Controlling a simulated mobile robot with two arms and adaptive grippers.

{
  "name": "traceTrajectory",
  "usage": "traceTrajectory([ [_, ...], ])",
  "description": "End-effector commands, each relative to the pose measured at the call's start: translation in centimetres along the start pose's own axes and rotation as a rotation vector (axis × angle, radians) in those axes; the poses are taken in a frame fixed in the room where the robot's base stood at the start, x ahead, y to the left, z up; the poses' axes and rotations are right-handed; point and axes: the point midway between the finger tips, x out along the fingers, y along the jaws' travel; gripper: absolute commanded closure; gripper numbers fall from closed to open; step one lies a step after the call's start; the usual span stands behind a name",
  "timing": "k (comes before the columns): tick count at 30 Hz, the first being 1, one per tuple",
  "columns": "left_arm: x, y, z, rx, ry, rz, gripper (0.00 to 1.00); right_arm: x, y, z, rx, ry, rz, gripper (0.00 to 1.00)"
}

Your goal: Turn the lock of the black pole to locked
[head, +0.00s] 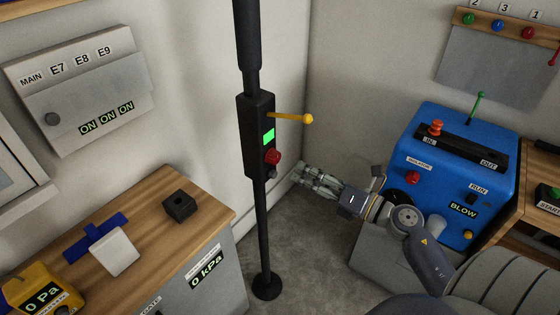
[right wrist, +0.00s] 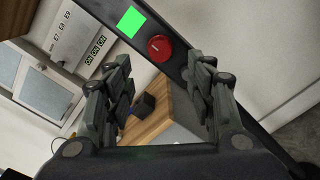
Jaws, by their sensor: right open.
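The black pole (head: 262,215) stands upright on a round foot in the middle of the head view. Its black box carries a lit green panel (head: 269,137), a red round knob (head: 272,157) below it, and a yellow-tipped lever (head: 306,118) pointing right. The red knob also shows in the right wrist view (right wrist: 160,48), beyond the fingertips, beside the green panel (right wrist: 131,22). My right gripper (head: 303,174) is open and empty, to the right of and slightly below the knob, apart from it. I cannot tell which marking the knob points to. My left gripper is out of view.
A blue machine (head: 459,150) stands at the right, behind my right arm. A wooden-topped cabinet (head: 150,215) with a small black block (head: 179,206) stands at the left. A grey wall panel (head: 82,90) hangs above it. Grey floor is free around the pole's foot.

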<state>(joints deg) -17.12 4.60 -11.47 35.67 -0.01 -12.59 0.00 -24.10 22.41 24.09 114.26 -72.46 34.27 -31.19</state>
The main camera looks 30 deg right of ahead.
Motion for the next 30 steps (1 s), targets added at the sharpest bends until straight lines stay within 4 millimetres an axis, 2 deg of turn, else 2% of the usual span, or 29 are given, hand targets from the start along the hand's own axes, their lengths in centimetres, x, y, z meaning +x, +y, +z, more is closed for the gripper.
traceTrajectory([
  [9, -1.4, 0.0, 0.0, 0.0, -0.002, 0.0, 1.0, 5.5, 0.2, 0.3, 0.005, -0.003, 0.002, 0.49],
  [15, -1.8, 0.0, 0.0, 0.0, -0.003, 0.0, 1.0, 8.0, 0.1, 0.2, 0.004, -0.003, 0.001, 0.49],
  [21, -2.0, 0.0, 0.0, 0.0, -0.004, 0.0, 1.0, 9.0, 0.0, 0.1, 0.004, -0.002, 0.0, 0.49],
  [29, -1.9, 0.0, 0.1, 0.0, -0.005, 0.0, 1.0, 9.0, 0.0, 0.0, 0.004, -0.001, 0.0, 0.49],
  [30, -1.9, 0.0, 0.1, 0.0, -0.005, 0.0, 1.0, 9.0, 0.0, 0.0, 0.005, -0.001, 0.0, 0.56],
])
